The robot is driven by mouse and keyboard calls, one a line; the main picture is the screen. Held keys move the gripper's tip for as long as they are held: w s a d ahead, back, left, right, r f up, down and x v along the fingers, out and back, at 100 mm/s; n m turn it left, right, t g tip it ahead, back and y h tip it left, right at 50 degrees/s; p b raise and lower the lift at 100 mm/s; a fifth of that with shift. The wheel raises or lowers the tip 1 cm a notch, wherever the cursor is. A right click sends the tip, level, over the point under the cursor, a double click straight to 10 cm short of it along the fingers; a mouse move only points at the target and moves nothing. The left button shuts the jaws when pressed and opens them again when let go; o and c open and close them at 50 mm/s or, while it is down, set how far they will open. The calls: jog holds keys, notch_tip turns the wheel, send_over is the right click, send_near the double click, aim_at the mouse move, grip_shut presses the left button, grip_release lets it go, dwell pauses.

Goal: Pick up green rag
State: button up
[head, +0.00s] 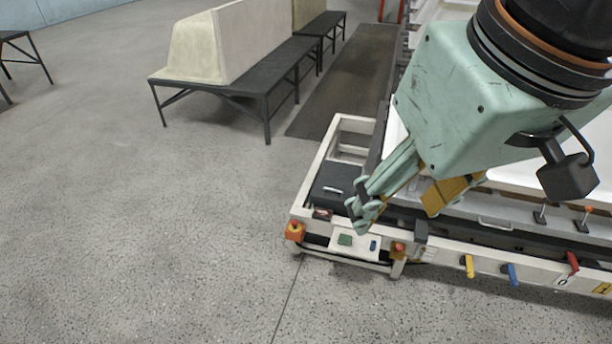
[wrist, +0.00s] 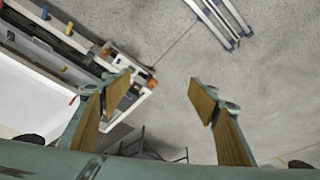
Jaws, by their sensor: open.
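My gripper (head: 398,208) is open, above the near left corner of the white cart in the head view. In the wrist view, my gripper (wrist: 162,90) has its two fingers wide apart with nothing between their tips. A small green patch (head: 345,239) lies on a white panel at that cart corner, beside a small blue piece. I cannot tell whether this patch is the rag or part of the panel. It sits just below the left fingertip in the head view. I make out no clear green rag in the wrist view.
The white cart (head: 308,208) has orange-red knobs at its corner and coloured levers (head: 513,274) along its front. A black bench (head: 236,83) holds a cream shell (head: 197,47). Blue-and-grey rails (wrist: 218,22) lie on the floor in the wrist view. The floor at left (head: 120,220) is clear.

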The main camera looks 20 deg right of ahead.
jog(key=shift+w+a, duration=0.2)
jog(key=shift+a, duration=0.1)
dwell(0.4)
